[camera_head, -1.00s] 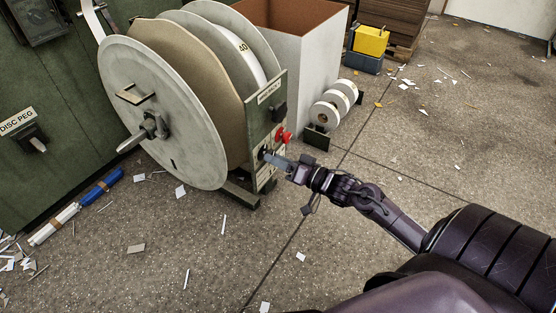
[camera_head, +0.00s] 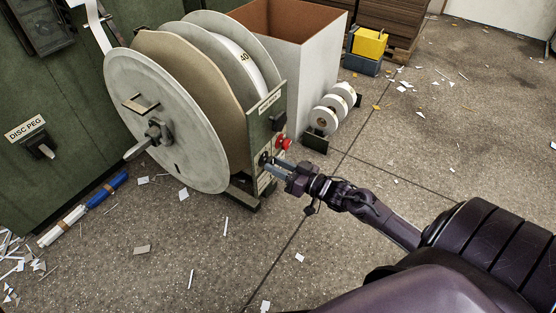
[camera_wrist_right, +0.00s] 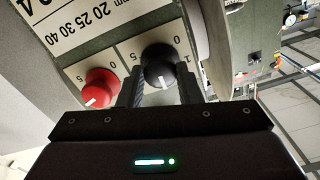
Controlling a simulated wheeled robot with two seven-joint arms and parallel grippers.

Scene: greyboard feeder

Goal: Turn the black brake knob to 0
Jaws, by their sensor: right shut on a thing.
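The black brake knob (camera_wrist_right: 159,64) sits on the pale panel of the reel stand, between my right gripper's two fingers in the right wrist view. Its white mark shows on its lower side in that view, towards my gripper. The printed 0 is above the knob to the right, with a 1 at its right and a 5 at its left. My right gripper (camera_wrist_right: 159,88) is shut on the knob. In the head view the gripper (camera_head: 271,166) reaches the stand's panel from the right, and its fingers partly hide the knob. My left gripper is out of view.
The large reel (camera_head: 165,120) stands left of the panel. White rolls (camera_head: 323,119) lie behind it. The floor at front is open, with paper scraps.

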